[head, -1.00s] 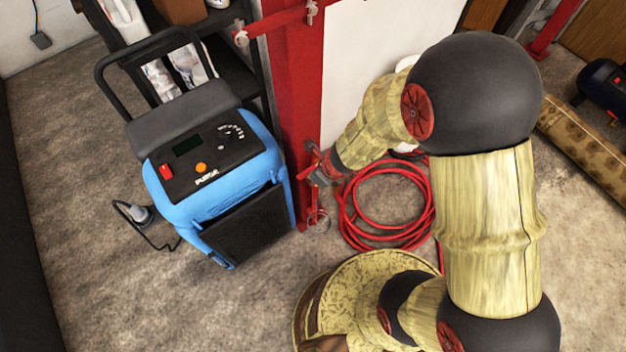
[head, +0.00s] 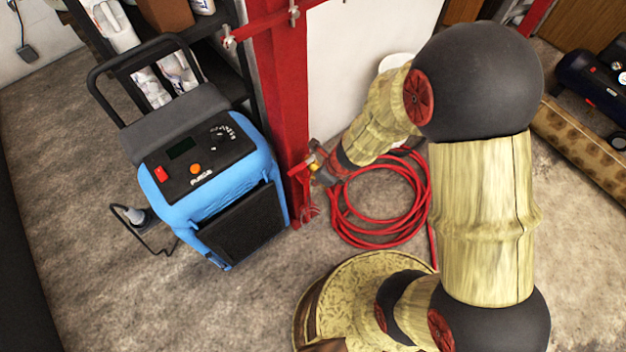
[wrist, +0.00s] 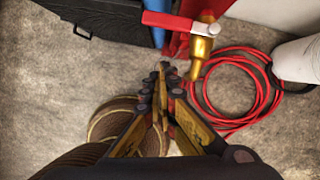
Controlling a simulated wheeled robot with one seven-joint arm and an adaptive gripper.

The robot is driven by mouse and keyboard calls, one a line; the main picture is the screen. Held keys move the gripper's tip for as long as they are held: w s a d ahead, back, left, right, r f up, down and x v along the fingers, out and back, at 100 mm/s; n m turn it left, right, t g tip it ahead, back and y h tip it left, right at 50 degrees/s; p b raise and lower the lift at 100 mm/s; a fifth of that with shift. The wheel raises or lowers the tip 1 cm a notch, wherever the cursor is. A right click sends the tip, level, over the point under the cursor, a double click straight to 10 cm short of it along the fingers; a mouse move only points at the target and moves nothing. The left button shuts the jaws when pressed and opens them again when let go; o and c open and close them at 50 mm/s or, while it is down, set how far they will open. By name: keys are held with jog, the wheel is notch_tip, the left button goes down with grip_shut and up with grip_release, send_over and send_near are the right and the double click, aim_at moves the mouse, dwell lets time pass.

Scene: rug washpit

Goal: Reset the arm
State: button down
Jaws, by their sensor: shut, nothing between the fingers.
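My gripper (wrist: 163,75) shows in the wrist view with its fingers brought together at the tips and nothing between them. In the head view my gripper (head: 318,176) is at the end of my bent arm, close to the red post. A brass valve with a red lever (wrist: 203,40) is just past my fingertips in the wrist view. I cannot tell whether the fingertips touch it. In the head view the valve is mostly lost against my gripper and the post.
A coiled red hose (head: 375,205) lies on the floor beside the red post (head: 278,110). A blue machine (head: 212,195) with a black handle stands to the left. A rolled rug (head: 580,150) lies at the right. The floor at the lower left is clear.

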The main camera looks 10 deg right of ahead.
jog(key=p+v, duration=0.3)
jog(key=v, duration=0.4)
jog(key=shift+s+a, duration=0.3)
jog(key=shift+a, duration=0.05)
jog(key=s+a+r+n+g+y, duration=0.15)
jog(key=s+r+n, duration=0.35)
jog(key=n, duration=0.5)
jog(key=s+a+r+n+g, duration=0.1)
jog(key=s+a+r+n, duration=0.15)
jog(key=r+n, duration=0.5)
jog(key=s+d+r+n+t+h, duration=0.2)
jog(key=d+r+n, duration=0.2)
jog(key=r, duration=0.6)
jog(key=s+d+r+n+t+h, duration=0.2)
jog(key=d+r+n, duration=0.3)
jog(key=r, duration=0.4)
jog(key=shift+d+r+n+t, duration=0.3)
jog(key=shift+r+n+t, duration=0.1)
jog(key=shift+n, duration=0.45)
